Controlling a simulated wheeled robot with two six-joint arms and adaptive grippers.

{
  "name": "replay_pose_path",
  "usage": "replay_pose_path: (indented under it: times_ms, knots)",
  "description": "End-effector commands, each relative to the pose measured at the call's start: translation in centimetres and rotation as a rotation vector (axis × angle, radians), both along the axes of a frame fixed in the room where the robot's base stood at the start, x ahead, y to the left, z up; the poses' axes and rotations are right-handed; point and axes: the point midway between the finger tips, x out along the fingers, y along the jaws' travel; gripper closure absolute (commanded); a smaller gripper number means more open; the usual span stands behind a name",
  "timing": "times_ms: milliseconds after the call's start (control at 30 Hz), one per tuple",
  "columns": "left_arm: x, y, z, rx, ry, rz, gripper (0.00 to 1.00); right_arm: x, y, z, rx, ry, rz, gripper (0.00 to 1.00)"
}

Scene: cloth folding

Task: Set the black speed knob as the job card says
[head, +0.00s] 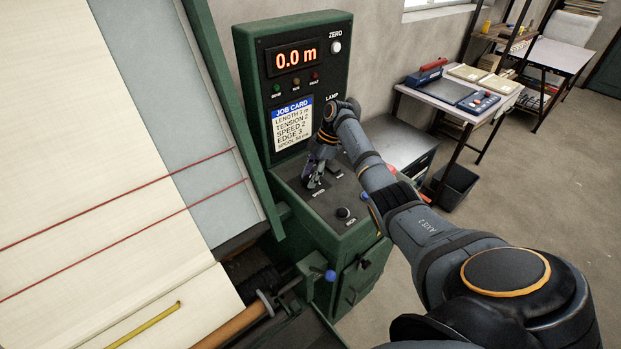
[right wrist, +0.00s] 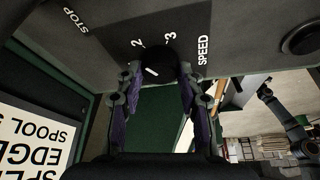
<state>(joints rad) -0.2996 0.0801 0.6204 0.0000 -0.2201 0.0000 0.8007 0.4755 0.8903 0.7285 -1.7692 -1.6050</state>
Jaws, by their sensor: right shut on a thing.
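My right gripper (head: 313,182) is down at the console top by the SPEED label and hides the knob in the head view. In the right wrist view the black speed knob (right wrist: 158,60) sits between my two fingers, which are shut on it. The printed numbers 2 and 3 show beside it. A short white mark shows on the knob; which number it points to I cannot tell.
The display (head: 296,57) reads 0.0 m, with small lamps below and a white ZERO button (head: 336,47). The pale cloth (head: 90,160) with red lines fills the left. A side table (head: 458,92) stands behind.

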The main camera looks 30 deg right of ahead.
Motion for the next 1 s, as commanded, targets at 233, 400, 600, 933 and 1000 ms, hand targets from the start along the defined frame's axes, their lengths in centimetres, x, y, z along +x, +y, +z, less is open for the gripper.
replay_pose_path:
  times_ms: [233, 400, 600, 933, 1000]
  knots:
    - [0.0, 0.0, -0.1, 0.000, 0.000, 0.000, 0.64, 0.0, -0.1, 0.1, -0.004, -0.002, 0.006, 0.94]
    - [0.0, 0.0, -0.1, 0.000, 0.001, 0.000, 0.64, 0.0, -0.1, 0.1, -0.004, -0.002, 0.004, 0.94]
    - [0.0, 0.0, -0.1, 0.000, 0.001, 0.000, 0.64, 0.0, -0.1, 0.1, -0.003, -0.001, 0.005, 0.40]
    - [-0.2, 0.1, -0.1, 0.001, 0.002, 0.000, 0.64, 0.0, -0.2, 0.4, -0.002, -0.003, 0.004, 0.40]
    - [-0.2, 0.1, -0.1, 0.001, 0.002, 0.000, 0.64, 0.0, -0.5, 1.2, -0.002, -0.004, 0.004, 0.40]
